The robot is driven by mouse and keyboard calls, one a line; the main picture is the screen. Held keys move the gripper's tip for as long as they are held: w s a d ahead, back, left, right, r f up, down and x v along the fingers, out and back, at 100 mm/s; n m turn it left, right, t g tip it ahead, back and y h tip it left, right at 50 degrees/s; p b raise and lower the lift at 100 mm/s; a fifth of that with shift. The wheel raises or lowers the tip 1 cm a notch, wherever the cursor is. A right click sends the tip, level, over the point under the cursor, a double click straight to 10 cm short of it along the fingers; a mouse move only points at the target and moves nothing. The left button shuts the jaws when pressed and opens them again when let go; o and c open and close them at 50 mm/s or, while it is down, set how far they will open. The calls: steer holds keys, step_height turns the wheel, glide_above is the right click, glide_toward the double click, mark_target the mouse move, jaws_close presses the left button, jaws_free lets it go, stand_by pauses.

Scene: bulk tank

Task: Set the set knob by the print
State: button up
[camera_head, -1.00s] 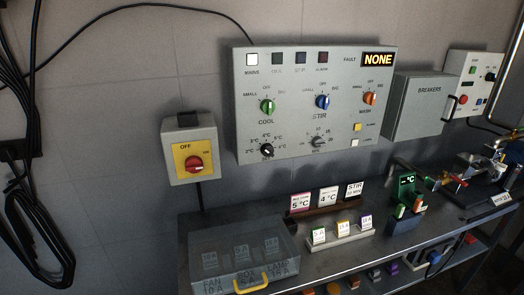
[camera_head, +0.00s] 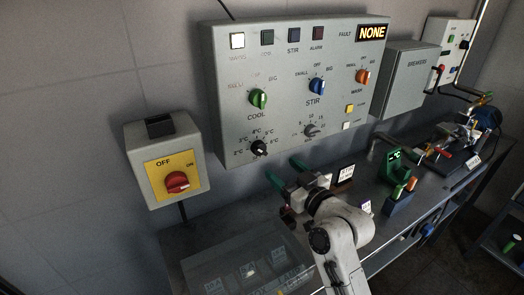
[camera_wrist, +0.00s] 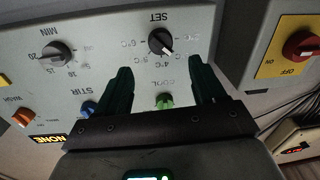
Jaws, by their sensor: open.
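The set knob (camera_head: 259,147) is a small black dial at the lower left of the grey control panel, ringed by °C marks. In the wrist view the panel is upside down and the set knob (camera_wrist: 160,41) sits beyond the fingertips, under the word SET. Its white line points down and right there; the exact mark is hard to read. My gripper (camera_head: 288,172) is open, with two green fingers below and right of the knob. In the wrist view my gripper (camera_wrist: 160,66) is empty, apart from the panel. The printed temperature cards are hidden behind my arm.
The bench holds a clear-lidded box (camera_head: 205,262) and a STIR card (camera_head: 343,174).

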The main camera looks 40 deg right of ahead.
mark_target(263, 153)
steer(key=p+x, duration=0.1)
steer(key=x, duration=0.8)
steer(key=shift+w+p, duration=0.1)
steer(key=shift+p, duration=0.2)
steer(key=c, duration=1.1)
